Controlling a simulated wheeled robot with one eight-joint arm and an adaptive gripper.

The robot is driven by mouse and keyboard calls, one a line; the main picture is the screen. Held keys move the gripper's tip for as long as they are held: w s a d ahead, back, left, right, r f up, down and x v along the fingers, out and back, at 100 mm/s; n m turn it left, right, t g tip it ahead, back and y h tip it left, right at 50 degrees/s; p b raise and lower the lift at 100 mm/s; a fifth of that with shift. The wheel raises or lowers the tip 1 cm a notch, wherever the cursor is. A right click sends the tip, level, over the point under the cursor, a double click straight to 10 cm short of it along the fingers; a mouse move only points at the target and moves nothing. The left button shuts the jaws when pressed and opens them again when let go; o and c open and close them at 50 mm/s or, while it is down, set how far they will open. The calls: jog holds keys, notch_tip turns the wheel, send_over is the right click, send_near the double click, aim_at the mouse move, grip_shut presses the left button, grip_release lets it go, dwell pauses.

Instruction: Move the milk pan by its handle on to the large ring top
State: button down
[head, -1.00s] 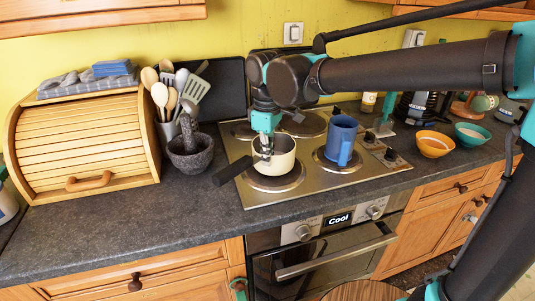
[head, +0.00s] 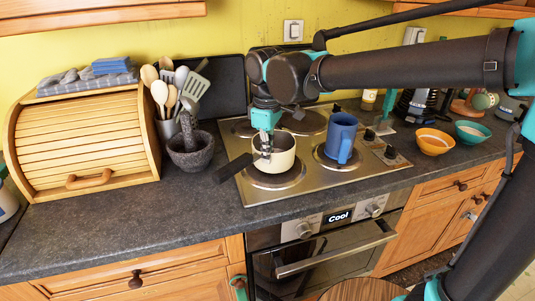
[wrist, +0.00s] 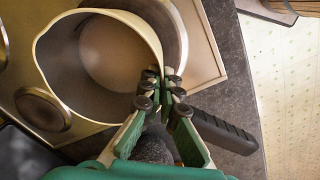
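The cream milk pan (head: 282,160) with a black handle (head: 232,167) stands at the front-left ring (head: 279,183) of the steel hob. Its handle points left and forward, past the hob's edge. My gripper (head: 265,154) is at the pan's handle side. In the wrist view, the fingertips (wrist: 164,78) are close together at the pan wall, near the root of the handle (wrist: 228,132), and look shut on the pan there. The exact contact is partly hidden by the fingers. A back ring (head: 308,124) is partly hidden by my arm. I cannot tell surely which ring is largest.
A mortar (head: 190,155) and utensil pot stand left of the hob. Orange (head: 434,143) and teal (head: 469,134) bowls are to the right. The counter front left is clear.

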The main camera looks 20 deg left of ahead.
jog(key=shift+f, duration=0.6)
dwell(0.7)
jog(key=c, duration=1.6)
grip_release()
jog(key=shift+c, duration=0.2)
jog(key=shift+r, duration=0.1)
notch_tip(320, 180, up, 8)
dwell(0.7)
jog(key=shift+s, duration=0.1)
